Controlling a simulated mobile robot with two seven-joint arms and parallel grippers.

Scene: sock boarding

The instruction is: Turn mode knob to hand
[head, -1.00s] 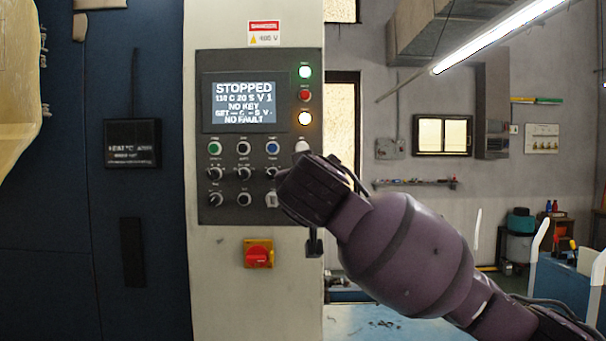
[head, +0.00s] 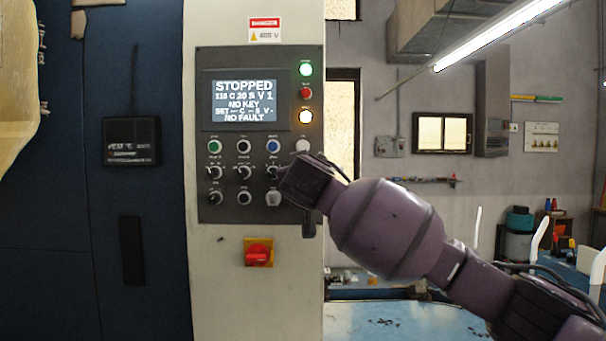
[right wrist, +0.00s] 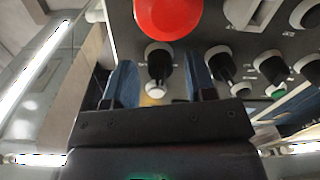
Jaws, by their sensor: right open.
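The control panel (head: 206,100) is on a pale cabinet in the head view. It carries two rows of black knobs, including one (head: 244,172) in the upper row; their labels are too small to read, so I cannot tell which is the mode knob. My right gripper (head: 303,182) is at the panel's right edge, hiding part of it. In the right wrist view its two blue fingers are open (right wrist: 160,82), one on each side of a black knob (right wrist: 158,62) with a white pointer. Contact cannot be told. My left gripper is out of view.
A large red button (right wrist: 168,14) is just beyond the fingers in the right wrist view, with other knobs (right wrist: 220,66) at the right. A red and yellow switch (head: 258,252) is below the panel. The screen (head: 240,100) reads STOPPED, NO KEY, NO FAULT.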

